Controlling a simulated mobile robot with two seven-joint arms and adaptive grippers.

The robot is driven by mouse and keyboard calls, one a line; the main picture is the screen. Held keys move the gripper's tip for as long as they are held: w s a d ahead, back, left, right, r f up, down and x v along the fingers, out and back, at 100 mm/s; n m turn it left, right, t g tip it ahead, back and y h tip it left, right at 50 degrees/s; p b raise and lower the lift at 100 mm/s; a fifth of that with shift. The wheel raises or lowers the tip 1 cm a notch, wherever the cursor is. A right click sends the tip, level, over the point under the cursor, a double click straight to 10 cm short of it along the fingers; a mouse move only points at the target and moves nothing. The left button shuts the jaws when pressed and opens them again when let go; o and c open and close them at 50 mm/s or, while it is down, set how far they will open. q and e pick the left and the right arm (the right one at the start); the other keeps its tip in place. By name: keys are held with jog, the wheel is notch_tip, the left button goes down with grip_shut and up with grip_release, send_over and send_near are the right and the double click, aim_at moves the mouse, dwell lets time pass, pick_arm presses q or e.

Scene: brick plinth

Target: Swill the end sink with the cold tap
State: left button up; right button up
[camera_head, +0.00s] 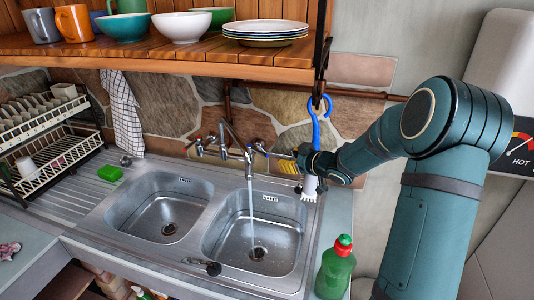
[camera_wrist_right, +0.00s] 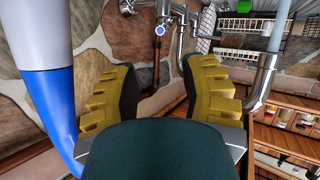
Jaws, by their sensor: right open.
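The sink unit has two steel basins. Water (camera_head: 251,205) runs from the swan-neck spout (camera_head: 233,136) into the right end basin (camera_head: 285,225), around its drain. A tap with a blue-marked top (camera_wrist_right: 160,29) shows ahead of my right gripper in the right wrist view; its lever stands on the back ledge (camera_head: 259,146). My right gripper (camera_head: 288,163) is at the back right of the end basin, just right of this tap. Its yellow fingers (camera_wrist_right: 158,75) are apart, with nothing between them. My left gripper is not in view.
A blue-handled brush (camera_head: 316,125) hangs right beside my right gripper, its blue handle (camera_wrist_right: 52,110) close on the left. A green bottle (camera_head: 335,270) stands at the front right. A wooden shelf (camera_head: 190,68) with crockery overhangs the taps. The left basin (camera_head: 150,215) is empty.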

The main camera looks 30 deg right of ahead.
aim_at(266, 155)
jog(key=x, duration=1.3)
jog(key=shift+a+f, duration=0.1)
grip_shut()
